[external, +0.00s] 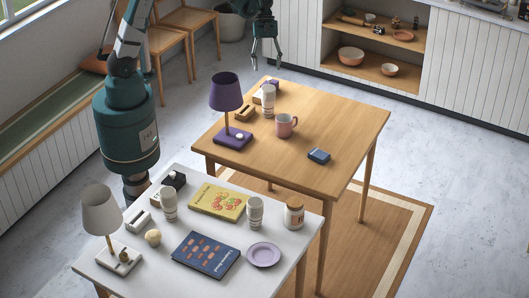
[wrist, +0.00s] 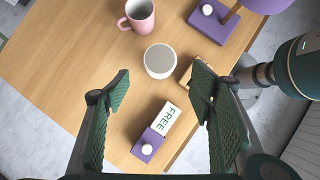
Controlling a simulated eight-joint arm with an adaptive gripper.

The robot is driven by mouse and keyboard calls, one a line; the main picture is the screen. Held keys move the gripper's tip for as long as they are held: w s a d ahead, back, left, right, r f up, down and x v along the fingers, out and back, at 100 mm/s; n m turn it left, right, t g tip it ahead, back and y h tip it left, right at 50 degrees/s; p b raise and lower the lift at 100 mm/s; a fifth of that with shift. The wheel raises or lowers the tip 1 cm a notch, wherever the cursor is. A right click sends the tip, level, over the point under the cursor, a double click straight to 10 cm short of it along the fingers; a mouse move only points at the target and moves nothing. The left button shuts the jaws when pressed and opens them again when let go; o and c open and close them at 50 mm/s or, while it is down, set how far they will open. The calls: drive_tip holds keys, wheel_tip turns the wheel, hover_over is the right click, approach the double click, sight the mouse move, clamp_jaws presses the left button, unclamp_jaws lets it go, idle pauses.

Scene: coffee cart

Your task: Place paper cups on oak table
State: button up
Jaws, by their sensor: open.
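One white paper cup (external: 268,95) stands upright on the oak table (external: 345,125), near its far left edge. In the wrist view, the same cup (wrist: 160,61) shows from above as a pale round top. My gripper (external: 266,52) is open and empty, raised above and behind this cup. In the wrist view, the fingertips of my gripper (wrist: 160,76) are wide apart with the cup beyond them, not touching it. Two more paper cups, one at the left (external: 168,203) and one nearer the middle (external: 255,212), stand on the white table (external: 185,285).
The oak table's right side is clear.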

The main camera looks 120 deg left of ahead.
idle(0.4)
drive_tip(key=w+d+r+m+y, duration=0.2)
drive_tip(key=d+r+m, duration=0.35)
drive_tip(key=d, duration=0.65)
drive_tip(key=w+d+r+m+y, duration=0.1)
drive_tip(key=w+d+r+m, duration=0.35)
drive_tip(key=d, duration=0.85)
drive_tip(key=s+d+r+m+t, duration=0.1)
drive_tip(key=s+d+r+m, duration=0.1)
drive_tip(key=d+m, duration=0.3)
drive_tip(key=s+d+r+m+t+y, duration=0.1)
drive_tip(key=s+d+r+m, duration=0.2)
drive_tip(key=d, duration=0.6)
drive_tip(key=s+d+r+m+t+y, duration=0.1)
drive_tip(key=s+d+r+m, duration=0.2)
drive_tip(key=s+d+m, duration=0.3)
drive_tip(key=shift+s+d+r+m+t, duration=0.2)
drive_tip(key=shift+d+m+t, duration=0.2)
drive_tip(key=shift+d, duration=0.6)
drive_tip(key=shift+f, duration=0.1)
